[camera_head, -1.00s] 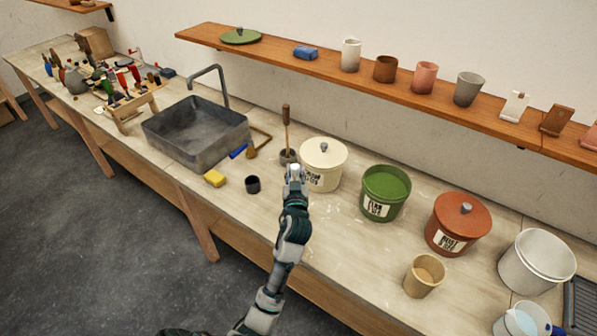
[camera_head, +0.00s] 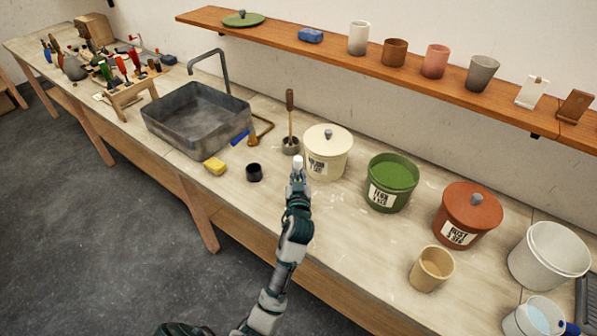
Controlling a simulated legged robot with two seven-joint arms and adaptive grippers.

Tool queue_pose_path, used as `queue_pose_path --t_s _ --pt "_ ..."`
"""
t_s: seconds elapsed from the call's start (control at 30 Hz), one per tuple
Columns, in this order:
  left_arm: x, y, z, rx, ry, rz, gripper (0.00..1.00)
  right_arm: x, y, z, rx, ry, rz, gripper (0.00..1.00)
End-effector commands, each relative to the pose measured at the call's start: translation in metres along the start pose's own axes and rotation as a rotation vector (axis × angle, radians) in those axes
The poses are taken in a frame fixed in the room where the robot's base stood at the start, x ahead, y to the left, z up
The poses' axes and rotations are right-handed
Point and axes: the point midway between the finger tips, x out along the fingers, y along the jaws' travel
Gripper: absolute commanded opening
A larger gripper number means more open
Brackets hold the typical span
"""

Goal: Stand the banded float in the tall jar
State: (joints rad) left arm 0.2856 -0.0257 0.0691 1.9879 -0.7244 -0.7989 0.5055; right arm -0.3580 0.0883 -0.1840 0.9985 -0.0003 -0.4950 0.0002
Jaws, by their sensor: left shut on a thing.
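My left gripper (camera_head: 298,166) is above the worktop in front of the cream lidded bucket, its arm rising from the bottom of the head view. It is shut on a small pale thing (camera_head: 298,159) that shows at its tip. The gripper hides most of this thing, so I cannot tell whether it is the banded float. I cannot make out any bands. I cannot pick out a tall jar for certain among the vessels. My right gripper is not in view.
Cream (camera_head: 327,155), green (camera_head: 390,184) and red (camera_head: 468,215) buckets and a tan cup (camera_head: 432,268) line the right.

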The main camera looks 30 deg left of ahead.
Motion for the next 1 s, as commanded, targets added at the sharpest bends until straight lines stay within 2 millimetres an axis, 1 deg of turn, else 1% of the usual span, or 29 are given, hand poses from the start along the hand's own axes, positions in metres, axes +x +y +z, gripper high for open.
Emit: queue_pose_path --t_s 0.2,0.43,0.47,0.5,0.57,0.87,0.97,1.0 --pt "-0.001 0.0 0.002 -0.001 0.002 0.0 0.0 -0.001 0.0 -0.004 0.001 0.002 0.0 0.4" --pt "0.0 0.0 0.001 -0.001 0.002 0.0 0.0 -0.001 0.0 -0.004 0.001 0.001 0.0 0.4" --pt "0.0 0.0 0.001 -0.001 0.002 0.0 0.15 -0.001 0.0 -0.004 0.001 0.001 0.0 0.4" --pt "0.0 0.0 0.001 -0.001 0.002 0.0 0.25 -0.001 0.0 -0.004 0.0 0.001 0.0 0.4" --pt "0.0 0.0 0.001 -0.001 0.002 0.0 0.4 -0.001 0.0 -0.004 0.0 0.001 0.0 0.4" --pt "-0.001 0.0 0.002 -0.001 0.002 0.0 0.4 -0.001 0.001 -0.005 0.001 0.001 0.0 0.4" --pt "-0.009 0.0 0.002 -0.002 0.001 0.001 0.4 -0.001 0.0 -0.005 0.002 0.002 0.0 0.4" --pt "-0.014 0.001 0.003 -0.003 0.0 0.002 0.4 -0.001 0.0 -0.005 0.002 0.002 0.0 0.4"
